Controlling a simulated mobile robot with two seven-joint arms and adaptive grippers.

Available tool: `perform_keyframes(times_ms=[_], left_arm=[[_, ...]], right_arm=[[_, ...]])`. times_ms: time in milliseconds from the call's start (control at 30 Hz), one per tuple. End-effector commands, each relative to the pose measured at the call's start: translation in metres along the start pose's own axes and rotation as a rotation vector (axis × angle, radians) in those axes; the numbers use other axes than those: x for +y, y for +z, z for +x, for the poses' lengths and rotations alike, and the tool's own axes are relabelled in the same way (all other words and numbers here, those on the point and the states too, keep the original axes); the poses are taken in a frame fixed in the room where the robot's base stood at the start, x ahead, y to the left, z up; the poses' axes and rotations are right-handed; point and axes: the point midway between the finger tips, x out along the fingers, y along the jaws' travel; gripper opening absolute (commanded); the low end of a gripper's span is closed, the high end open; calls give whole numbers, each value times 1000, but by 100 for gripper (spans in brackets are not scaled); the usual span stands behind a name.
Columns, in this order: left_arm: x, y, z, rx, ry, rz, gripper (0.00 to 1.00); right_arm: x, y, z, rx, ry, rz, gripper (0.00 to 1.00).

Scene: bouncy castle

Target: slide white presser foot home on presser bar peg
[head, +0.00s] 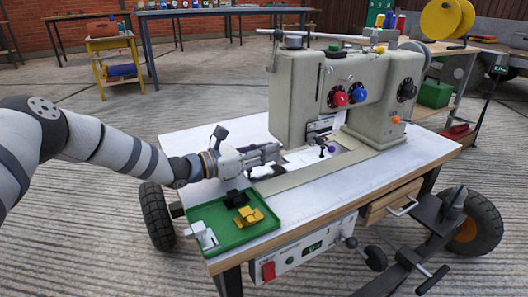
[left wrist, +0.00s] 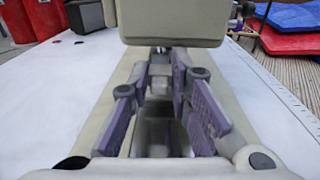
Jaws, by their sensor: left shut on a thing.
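My left gripper (head: 274,151) reaches in from the left, low over the sewing machine bed, with its fingertips just left of the needle area. It is shut on a small piece, taken to be the white presser foot, mostly hidden by the fingers. In the left wrist view the purple-padded fingers (left wrist: 164,70) point toward the machine head. The sewing machine (head: 300,95) is cream-grey. A dark thumbscrew part (head: 325,149) shows under its head, right of the fingertips. The presser bar peg is not clear, so I cannot tell whether the foot touches it. My right gripper is not in view.
A green tray (head: 240,243) at the table's front left holds a yellow piece (head: 248,217) and a black piece (head: 236,198). A whitish bracket-like piece (head: 203,236) is at its left edge. The white tabletop (head: 310,203) is clear in front of the machine.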

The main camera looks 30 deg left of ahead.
Motion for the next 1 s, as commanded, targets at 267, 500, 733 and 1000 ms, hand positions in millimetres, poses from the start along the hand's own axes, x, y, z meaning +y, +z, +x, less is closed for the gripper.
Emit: perform_keyframes(times_ms=[267, 500, 733, 1000], left_arm=[[0, 1, 2, -1, 1, 0, 0], [0, 2, -3, -3, 0, -2, 0], [0, 1, -7, -2, -3, -3, 0], [1, 0, -10, -1, -2, -4, 0]], right_arm=[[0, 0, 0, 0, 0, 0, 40], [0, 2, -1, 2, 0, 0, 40], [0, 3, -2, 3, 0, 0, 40], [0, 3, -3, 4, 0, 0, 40]])
